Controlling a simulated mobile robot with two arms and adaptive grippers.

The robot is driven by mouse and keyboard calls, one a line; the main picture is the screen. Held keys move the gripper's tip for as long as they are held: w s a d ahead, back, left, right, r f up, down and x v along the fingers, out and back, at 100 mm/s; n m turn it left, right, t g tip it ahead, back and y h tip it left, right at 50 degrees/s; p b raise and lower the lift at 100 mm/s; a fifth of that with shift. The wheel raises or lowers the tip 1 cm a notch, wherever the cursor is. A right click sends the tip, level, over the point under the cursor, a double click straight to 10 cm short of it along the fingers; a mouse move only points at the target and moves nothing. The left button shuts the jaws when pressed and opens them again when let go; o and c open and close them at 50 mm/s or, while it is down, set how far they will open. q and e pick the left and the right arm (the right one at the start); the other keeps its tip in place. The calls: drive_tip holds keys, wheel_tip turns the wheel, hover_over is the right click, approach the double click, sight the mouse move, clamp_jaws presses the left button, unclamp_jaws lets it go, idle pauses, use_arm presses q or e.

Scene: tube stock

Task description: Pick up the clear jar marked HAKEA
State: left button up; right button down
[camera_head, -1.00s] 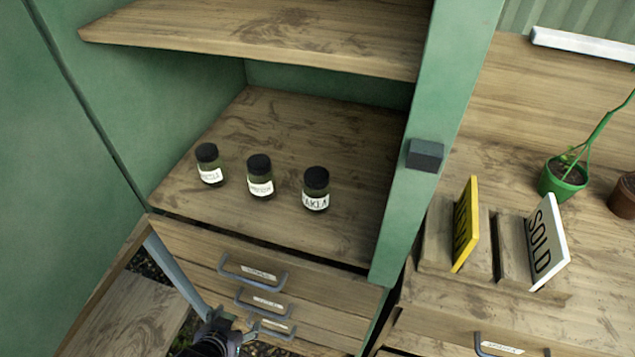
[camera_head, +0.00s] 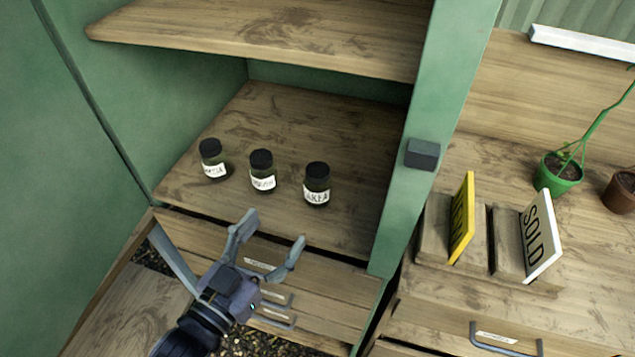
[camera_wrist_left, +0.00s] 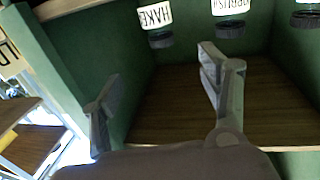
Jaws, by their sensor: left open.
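Three small dark-looking glass jars with black caps and white labels stand in a row on the cabinet shelf. The right jar (camera_head: 317,186) has a partly legible label ending like "AKEA". In the left wrist view its label (camera_wrist_left: 155,15) reads "HAKE", cut off at the edge. The middle jar (camera_head: 262,172) and left jar (camera_head: 213,159) have other labels, hard to read. My left gripper (camera_head: 270,234) is open and empty, in front of the shelf's front edge, below and nearer than the jars. Its fingers (camera_wrist_left: 155,80) frame empty space in the wrist view. My right gripper is not in view.
An upper shelf (camera_head: 260,35) hangs above the jars. A green cabinet post (camera_head: 425,110) bounds the right side. Drawers with handles (camera_head: 330,292) lie below the shelf. A yellow sign (camera_head: 462,220), a SOLD sign (camera_head: 542,238) and a potted plant (camera_head: 560,173) stand right.

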sight(311, 186)
use_arm(q)
drive_tip(key=p+x, duration=0.2)
drive_tip(key=x, duration=0.9)
drive_tip(key=shift+p, duration=0.3)
drive_tip(key=shift+w+d, duration=0.2)
drive_tip(key=shift+w, duration=0.2)
drive_tip(key=x, duration=0.1)
drive_tip(key=p+x, duration=0.1)
drive_tip(key=x, duration=0.1)
drive_tip(key=shift+w+d+f, duration=0.15)
drive_tip(key=shift+w+f, duration=0.1)
drive_tip(key=shift+w+d+f, duration=0.1)
drive_tip(key=shift+w+d, duration=0.1)
drive_tip(key=shift+w, duration=0.15)
drive_tip(key=shift+s, duration=0.1)
drive_tip(key=shift+c, duration=1.3)
drive_tip(key=c, duration=1.1)
drive_tip(key=shift+c, duration=0.3)
